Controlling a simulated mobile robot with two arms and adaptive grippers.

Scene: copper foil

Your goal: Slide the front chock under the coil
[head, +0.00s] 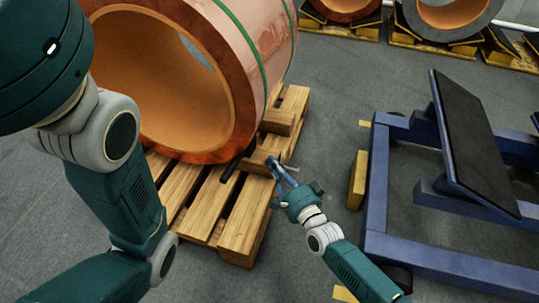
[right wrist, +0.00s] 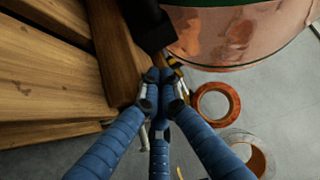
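The copper coil (head: 262,50) lies on its side on a wooden pallet (head: 205,205), with its open end facing me. A wooden chock (head: 256,163) sits on the pallet at the coil's near lower edge, beside a dark bar (head: 232,166). I cannot tell whether this chock touches the coil. My right gripper (head: 278,166) is at the chock's right end. In the right wrist view its blue fingers (right wrist: 160,82) converge with their tips together, beside a brown wooden piece (right wrist: 113,50) and a black block (right wrist: 147,22). My left arm crosses the left side; its gripper is out of view.
Another wooden block (head: 278,122) sits farther back on the pallet. A blue metal frame (head: 378,185) with a dark panel (head: 470,140) stands at the right, with a yellow block (head: 357,180) beside it. More coils (head: 450,14) stand behind.

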